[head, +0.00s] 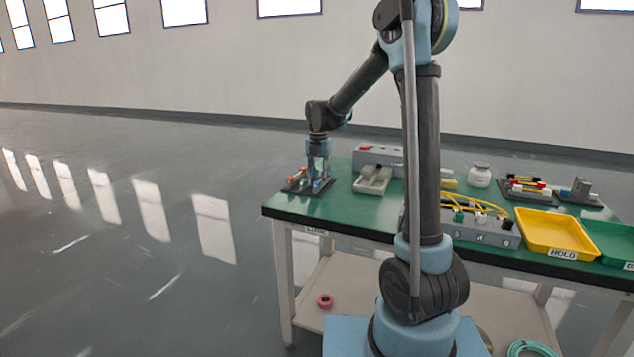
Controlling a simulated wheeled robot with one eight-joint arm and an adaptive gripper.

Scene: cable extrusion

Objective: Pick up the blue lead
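My arm reaches over the left end of the green table (345,212). My gripper (318,176) points straight down over a small dark rack (300,189) near the table's left corner. Several small coloured pieces stand in the rack, among them orange and red ones. A small blue spot (318,184) shows right under the gripper; it may be the blue lead, but it is too small to be sure. The fingers overlap the pieces in this view, so I cannot tell whether they are open or closed on something.
A grey device (378,155) and a light grey tray (373,181) stand right of the rack. Farther right are a white jar (480,176), a grey block with yellow cables (485,230), a yellow HOLD tray (556,232) and a green tray (612,240). My arm hides the table's middle.

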